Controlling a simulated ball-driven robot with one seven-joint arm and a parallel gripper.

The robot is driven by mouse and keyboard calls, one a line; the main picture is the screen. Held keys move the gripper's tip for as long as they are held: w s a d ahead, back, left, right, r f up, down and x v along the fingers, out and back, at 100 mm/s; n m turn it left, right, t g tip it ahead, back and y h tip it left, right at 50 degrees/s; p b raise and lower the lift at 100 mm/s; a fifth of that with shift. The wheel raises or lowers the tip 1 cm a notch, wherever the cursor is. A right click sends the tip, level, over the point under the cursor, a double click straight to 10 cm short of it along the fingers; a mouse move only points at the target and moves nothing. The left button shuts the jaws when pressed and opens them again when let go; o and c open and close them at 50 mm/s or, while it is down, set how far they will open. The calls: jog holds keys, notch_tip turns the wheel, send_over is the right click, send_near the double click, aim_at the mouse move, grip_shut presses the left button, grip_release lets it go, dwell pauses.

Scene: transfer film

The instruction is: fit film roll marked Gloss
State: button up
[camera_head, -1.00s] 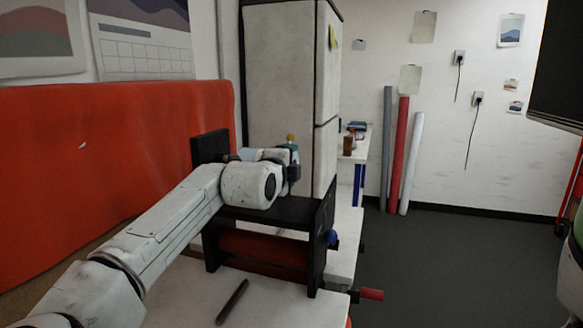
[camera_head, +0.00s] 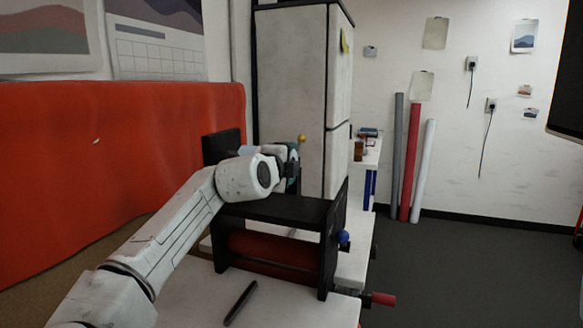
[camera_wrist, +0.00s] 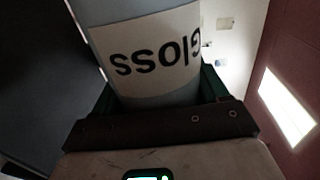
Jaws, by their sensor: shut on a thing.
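The film roll marked Gloss (camera_wrist: 150,50) is a pale cylinder in the wrist view, its white label reading "Gloss" upside down. My gripper (camera_wrist: 160,98) is shut on it, with green pads showing on both sides. In the head view my gripper (camera_head: 291,168) is above the back of the black-framed machine (camera_head: 275,209), mostly hidden behind my white wrist. A small yellow knob (camera_head: 302,138) shows just above it; I cannot tell what it belongs to. The machine has a red roller (camera_head: 270,248), a blue knob (camera_head: 343,237) and a red handle (camera_head: 378,299).
A dark rod (camera_head: 240,303) lies on the pale table (camera_head: 190,298) before the machine. A red panel (camera_head: 120,170) is at left, a tall white cabinet (camera_head: 291,90) behind. Grey, red and white rolls (camera_head: 414,165) lean on the far wall. Floor at right is clear.

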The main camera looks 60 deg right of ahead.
jog(key=shift+w+a+b, duration=0.1)
jog(key=shift+w+b, duration=0.25)
jog(key=shift+w, duration=0.15)
jog(key=shift+w, duration=0.15)
jog(key=shift+w+a+b, duration=0.15)
jog(key=shift+w+b, duration=1.05)
jog(key=shift+w, duration=0.45)
jog(key=o, duration=1.6)
jog(key=a, duration=0.3)
jog(key=a+r+b, duration=0.1)
jog(key=a, duration=0.3)
jog(key=s+a, duration=0.1)
jog(key=a, duration=0.2)
jog(key=shift+a+r, duration=0.2)
jog(key=shift+a, duration=0.15)
